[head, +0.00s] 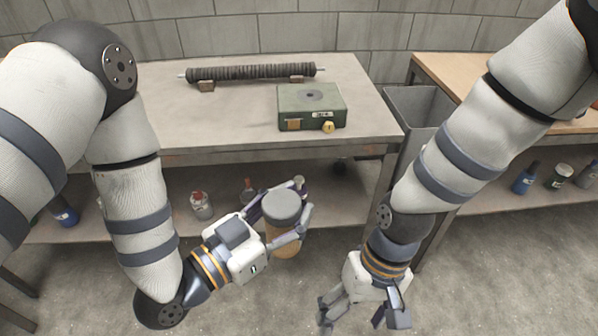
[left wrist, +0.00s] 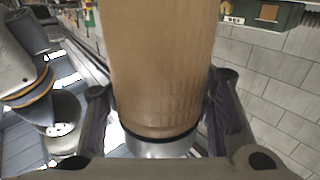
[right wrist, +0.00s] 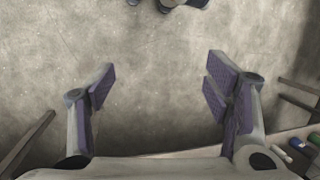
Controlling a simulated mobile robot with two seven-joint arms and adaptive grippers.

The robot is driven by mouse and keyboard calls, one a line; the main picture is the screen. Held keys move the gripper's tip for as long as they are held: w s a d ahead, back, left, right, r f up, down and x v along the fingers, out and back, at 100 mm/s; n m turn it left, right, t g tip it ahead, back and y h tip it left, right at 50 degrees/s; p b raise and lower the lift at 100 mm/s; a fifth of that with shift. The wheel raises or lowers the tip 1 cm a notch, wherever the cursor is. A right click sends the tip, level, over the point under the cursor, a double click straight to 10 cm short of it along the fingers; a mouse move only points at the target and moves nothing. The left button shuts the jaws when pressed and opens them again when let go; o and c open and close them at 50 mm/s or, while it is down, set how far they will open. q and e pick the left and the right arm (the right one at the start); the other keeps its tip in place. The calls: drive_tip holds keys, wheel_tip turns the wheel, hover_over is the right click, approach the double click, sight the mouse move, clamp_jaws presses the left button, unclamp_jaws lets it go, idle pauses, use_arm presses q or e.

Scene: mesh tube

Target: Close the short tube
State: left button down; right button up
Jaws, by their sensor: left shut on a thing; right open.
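The short tube (head: 286,246) has a brown body with a grey cylindrical end (head: 282,207) on top in the head view. My left gripper (head: 303,202) is shut on it, one finger on each side, and holds it in the air in front of the table. In the left wrist view the brown body (left wrist: 160,70) fills the middle, with a dark ring and a silvery end near the palm. I cannot tell how firmly the grey end sits. My right gripper (head: 362,318) is open and empty, to the right of and lower than the tube. Its spread fingers (right wrist: 160,88) show over bare floor.
A grey table (head: 235,115) carries a dark ribbed rod (head: 250,72) on supports and a green box (head: 311,107). Several bottles stand on its lower shelf. A grey bin (head: 415,105) stands between it and a wooden-topped table (head: 455,70). The floor in front is clear.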

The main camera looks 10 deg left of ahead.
use_arm(q)
drive_tip(key=shift+s+r, duration=0.1)
use_arm(e)
drive_tip(key=s+d+f+m+h, duration=0.1)
drive_tip(key=s+d+f, duration=0.3)
drive_tip(key=s+d, duration=0.4)
drive_tip(key=s+d+f+m+t, duration=0.1)
drive_tip(key=s+d+f+m, duration=0.1)
drive_tip(key=s+d+f, duration=0.3)
drive_tip(key=s+d, duration=0.3)
drive_tip(key=shift+s+d+h, duration=0.15)
drive_tip(key=shift+s+h, duration=0.25)
